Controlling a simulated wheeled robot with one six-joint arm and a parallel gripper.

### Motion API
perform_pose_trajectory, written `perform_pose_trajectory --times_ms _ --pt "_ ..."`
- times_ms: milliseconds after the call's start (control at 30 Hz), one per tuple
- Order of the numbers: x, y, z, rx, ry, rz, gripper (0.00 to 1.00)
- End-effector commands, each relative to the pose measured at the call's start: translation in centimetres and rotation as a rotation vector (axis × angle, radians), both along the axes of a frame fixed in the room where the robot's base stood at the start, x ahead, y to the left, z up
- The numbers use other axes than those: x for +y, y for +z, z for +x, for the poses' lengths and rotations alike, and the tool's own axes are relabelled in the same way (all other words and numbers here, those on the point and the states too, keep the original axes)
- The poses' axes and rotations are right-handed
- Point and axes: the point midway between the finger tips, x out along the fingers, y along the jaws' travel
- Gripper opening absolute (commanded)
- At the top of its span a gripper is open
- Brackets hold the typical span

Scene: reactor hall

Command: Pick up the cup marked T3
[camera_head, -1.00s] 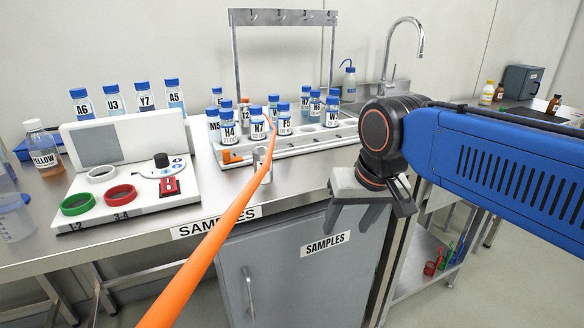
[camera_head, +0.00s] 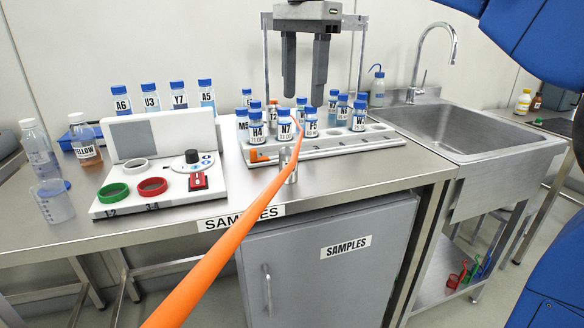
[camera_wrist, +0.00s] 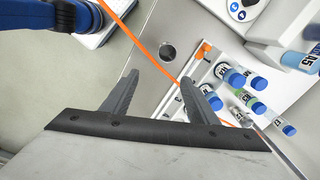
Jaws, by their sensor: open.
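I cannot make out a T3 mark in either view. A small grey cup-like cylinder (camera_head: 289,165) stands on the bench in front of the sample rack, partly behind an orange line; no marking on it is readable. A small orange-topped container (camera_head: 273,111) with an unclear label stands among the bottles in the rack. My gripper (camera_head: 304,102) is open and empty, fingers pointing down above the back of the rack. In the wrist view my gripper (camera_wrist: 160,78) shows its fingers spread, with labelled blue-capped bottles (camera_wrist: 230,75) to their right.
The rack (camera_head: 340,147) holds several blue-capped bottles, including N7 (camera_head: 284,128) and H4 (camera_head: 256,128). A long orange line (camera_head: 235,232) crosses in front. A white device (camera_head: 160,185) stands left, the sink (camera_head: 465,130) right. A metal frame (camera_head: 266,60) rises behind the rack.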

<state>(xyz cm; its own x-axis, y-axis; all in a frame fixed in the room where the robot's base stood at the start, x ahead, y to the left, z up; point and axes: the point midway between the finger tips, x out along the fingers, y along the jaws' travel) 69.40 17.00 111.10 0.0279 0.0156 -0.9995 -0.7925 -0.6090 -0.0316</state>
Motion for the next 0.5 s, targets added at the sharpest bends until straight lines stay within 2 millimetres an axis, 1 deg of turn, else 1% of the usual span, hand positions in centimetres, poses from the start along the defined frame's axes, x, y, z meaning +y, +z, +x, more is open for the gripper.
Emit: perform_pose_trajectory --times_ms 33,100,200,267,367,500 --pt "1.1 0.5 0.3 0.009 -0.020 -0.003 0.54" --pt "2.0 1.1 0.5 0.018 -0.048 -0.008 0.54" --pt "2.8 1.5 0.6 0.026 -0.074 -0.013 0.54" --pt "2.9 1.4 0.6 0.028 -0.081 -0.015 0.54" --pt "2.9 0.6 0.6 0.032 -0.084 -0.017 0.54" --pt "2.9 -1.8 0.5 0.031 -0.083 -0.017 0.54"
